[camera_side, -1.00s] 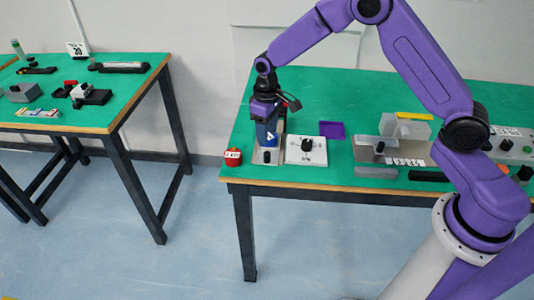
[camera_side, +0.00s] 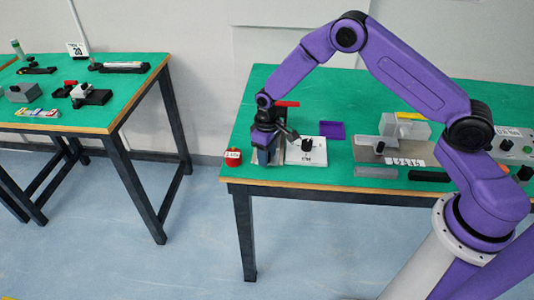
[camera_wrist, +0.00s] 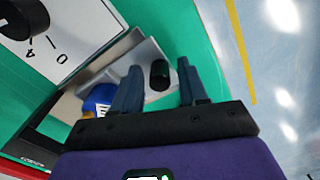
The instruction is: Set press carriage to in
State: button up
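The press carriage is a grey metal slide (camera_wrist: 145,55) with an upright black knob (camera_wrist: 160,75) in the wrist view. My gripper (camera_wrist: 159,78) is open, one dark blue finger on each side of the knob, with visible gaps between fingers and knob. A blue rounded piece (camera_wrist: 96,100) with a yellow and white label sits beside the left finger, partly hidden by the gripper. In the side view my gripper (camera_side: 267,160) is low over the press at the table's front left and hides the knob and most of the carriage. A red bar (camera_side: 287,104) shows behind it.
A white dial panel (camera_side: 318,146) stands just right of the press. A red round object (camera_side: 232,157) lies left, near the green table's front edge. A purple square (camera_side: 331,130) and a grey fixture (camera_side: 410,150) are farther right.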

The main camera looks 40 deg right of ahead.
grip_shut()
jog(key=shift+w+d, duration=3.2)
jog(key=shift+w, duration=0.05)
jog(key=shift+o, duration=1.2)
grip_release()
jog(key=shift+r, duration=0.1)
notch_tip(320, 180, up, 17)
jog(key=shift+r, duration=0.15)
